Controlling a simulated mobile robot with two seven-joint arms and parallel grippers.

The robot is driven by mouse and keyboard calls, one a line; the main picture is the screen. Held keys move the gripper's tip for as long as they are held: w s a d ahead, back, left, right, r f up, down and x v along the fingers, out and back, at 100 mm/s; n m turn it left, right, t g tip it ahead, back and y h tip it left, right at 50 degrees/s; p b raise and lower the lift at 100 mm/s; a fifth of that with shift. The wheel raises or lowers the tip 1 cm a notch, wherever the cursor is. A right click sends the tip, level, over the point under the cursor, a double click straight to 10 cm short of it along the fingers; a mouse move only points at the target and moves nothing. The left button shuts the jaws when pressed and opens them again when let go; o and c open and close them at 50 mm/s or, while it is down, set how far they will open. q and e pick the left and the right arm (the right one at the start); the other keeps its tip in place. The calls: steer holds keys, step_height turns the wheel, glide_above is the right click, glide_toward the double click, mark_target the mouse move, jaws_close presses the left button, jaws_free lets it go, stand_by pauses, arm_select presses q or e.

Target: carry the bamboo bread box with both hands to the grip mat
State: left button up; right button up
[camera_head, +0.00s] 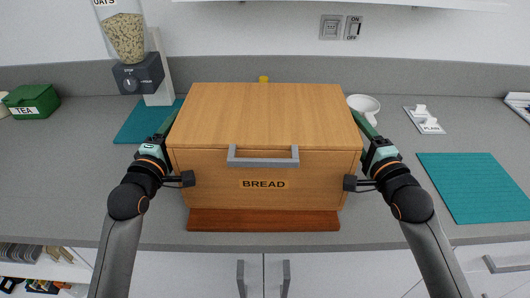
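The bamboo bread box (264,115), with a grey handle and a BREAD label, is in the middle of the head view. It looks level, above a reddish-brown board (263,222); I cannot tell whether they touch. My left gripper (169,121) is at the box's left side and my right gripper (363,122) at its right side. Their fingertips are partly hidden, so their opening and grip are unclear. A teal mat (478,187) lies bare at the right. Another teal mat (139,123) is partly hidden behind the box's left side. I cannot tell which is the grip mat.
An oats dispenser (127,40) stands at the back left, with a green TEA box (32,101) further left. A white bowl (366,104) is close behind the box's right side. The counter's left front is clear.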

arm_select(q)
steer(key=shift+c, duration=0.2)
arm_select(e)
steer(key=shift+c, duration=0.2)
arm_select(q)
jaws_close()
arm_select(e)
jaws_close()
stand_by(0.7)
arm_select(q)
steer(key=shift+r, duration=0.35)
arm_select(e)
steer(key=shift+r, duration=0.35)
